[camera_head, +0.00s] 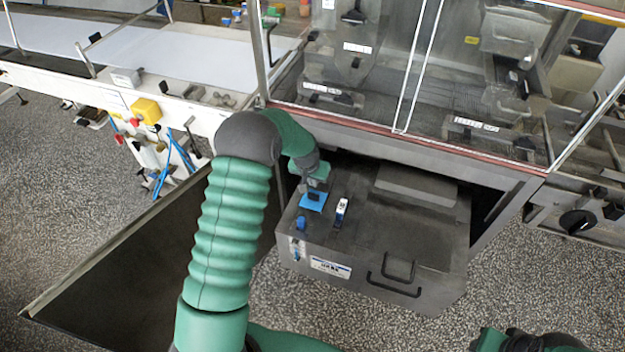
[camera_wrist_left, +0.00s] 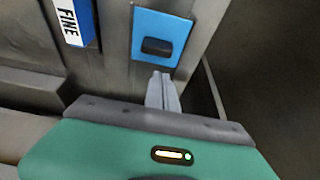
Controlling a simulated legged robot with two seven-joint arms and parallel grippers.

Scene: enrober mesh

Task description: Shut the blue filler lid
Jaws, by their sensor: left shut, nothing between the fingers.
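The blue filler lid (camera_head: 313,201) is a small blue square plate with a black handle, on the left part of the top of a grey metal box (camera_head: 400,262). In the left wrist view the lid (camera_wrist_left: 145,27) is at the top centre and looks about flat on the grey surface; whether it is fully down I cannot tell. My left gripper (camera_wrist_left: 163,88) is shut and empty, its fingertips just short of the lid's edge in that view. In the head view my left gripper (camera_head: 312,178) is beside the lid's far edge; contact is unclear. My right arm's green and black end shows at the bottom right, fingers not visible.
A blue-and-white switch tag (camera_head: 341,211), marked FINE in the wrist view (camera_wrist_left: 76,20), stands right of the lid. A small blue knob (camera_head: 301,223) is in front. Black handles (camera_head: 395,283) are at the box's front. The machine's glazed frame (camera_head: 400,135) overhangs the back.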

